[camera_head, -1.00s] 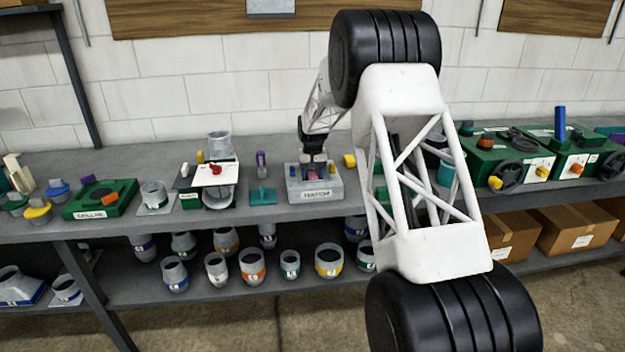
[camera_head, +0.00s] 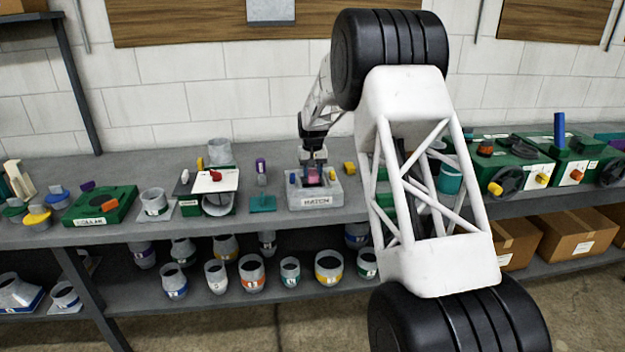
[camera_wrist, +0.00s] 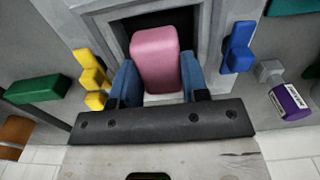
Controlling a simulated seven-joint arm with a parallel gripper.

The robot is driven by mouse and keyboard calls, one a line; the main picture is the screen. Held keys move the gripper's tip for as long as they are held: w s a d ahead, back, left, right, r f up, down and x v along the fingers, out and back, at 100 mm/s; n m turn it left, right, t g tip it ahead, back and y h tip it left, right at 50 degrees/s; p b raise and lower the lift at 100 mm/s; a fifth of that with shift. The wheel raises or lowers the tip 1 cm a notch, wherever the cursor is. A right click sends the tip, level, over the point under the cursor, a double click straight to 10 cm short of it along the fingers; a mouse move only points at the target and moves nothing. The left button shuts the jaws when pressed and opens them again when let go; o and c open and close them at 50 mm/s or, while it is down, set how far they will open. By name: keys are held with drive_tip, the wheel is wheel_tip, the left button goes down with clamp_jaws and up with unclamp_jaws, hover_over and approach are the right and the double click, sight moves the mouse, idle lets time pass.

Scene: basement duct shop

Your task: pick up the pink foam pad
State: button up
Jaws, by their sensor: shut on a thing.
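The pink foam pad (camera_wrist: 156,60) is a rounded block between the two blue fingers of my gripper (camera_wrist: 158,85) in the wrist view. The fingers press on its two sides. Behind it is a dark square opening in the grey box (camera_wrist: 211,20) labelled HATCH. In the head view my gripper (camera_head: 313,174) is over this box (camera_head: 325,193), and a small bit of the pink pad (camera_head: 313,177) shows between the fingers. Whether the pad's lower end is clear of the opening I cannot tell.
In the wrist view, yellow clips (camera_wrist: 92,72) and a blue clip (camera_wrist: 238,48) sit on either side of the opening. A purple cylinder (camera_wrist: 289,103) and a green block (camera_wrist: 38,89) lie farther out. A white-topped stand (camera_head: 214,181) is left of the box.

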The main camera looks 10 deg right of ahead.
sight(313, 172)
drive_tip(key=shift+r, duration=3.1)
drive_tip(key=shift+s, duration=0.1)
